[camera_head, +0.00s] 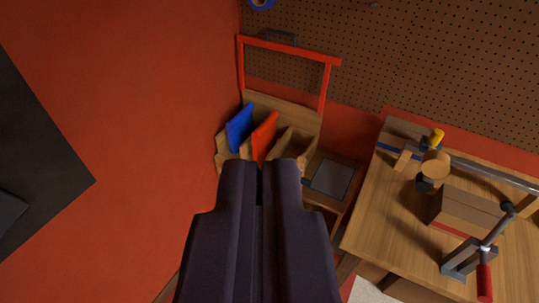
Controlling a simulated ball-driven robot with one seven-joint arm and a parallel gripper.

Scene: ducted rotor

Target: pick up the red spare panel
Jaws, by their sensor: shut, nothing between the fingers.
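The red spare panel (263,137) stands tilted in a slot of a wooden rack (294,143), just right of a blue panel (239,128). Its lower part is hidden by the rack and by my gripper. My gripper (260,168) is dark, shut and empty. It fills the lower middle of the view, with its fingertips just below the red panel in the picture. I cannot tell how far apart they are in depth.
A red frame (290,50) rises behind the rack. A grey plate (330,179) lies right of it. A wooden workbench (376,215) at the right holds a red-handled clamp (484,282), a box (470,211) and a round wooden piece (434,165). A pegboard (420,60) covers the back wall; a red wall (150,110) stands left.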

